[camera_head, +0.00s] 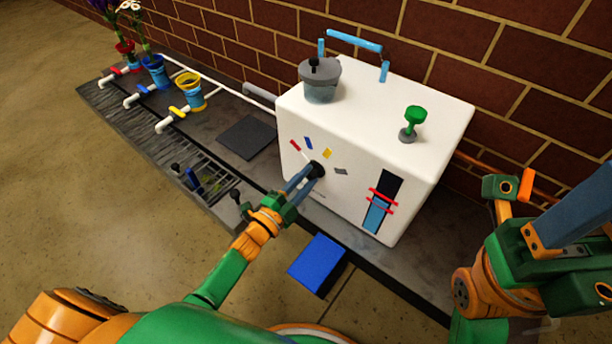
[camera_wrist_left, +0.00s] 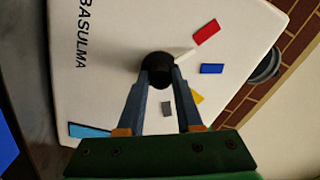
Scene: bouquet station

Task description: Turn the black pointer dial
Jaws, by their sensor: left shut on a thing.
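The black pointer dial (camera_head: 316,170) sits on the front face of the white box (camera_head: 420,165). Red, blue, yellow and grey marks are set around it. My left gripper (camera_head: 311,173) reaches the dial from the front, with its fingers closed on the knob. In the left wrist view the dial (camera_wrist_left: 157,68) is between the fingertips (camera_wrist_left: 159,82). Its pale pointer (camera_wrist_left: 185,52) points toward the red mark (camera_wrist_left: 207,32). The fingers hide part of the knob. My right gripper (camera_head: 510,188) is at the right, away from the box; its fingers are not clear.
A blue block (camera_head: 318,263) lies in front. Taps with red, blue and yellow handles line the left, beside a dark grate (camera_head: 205,180).

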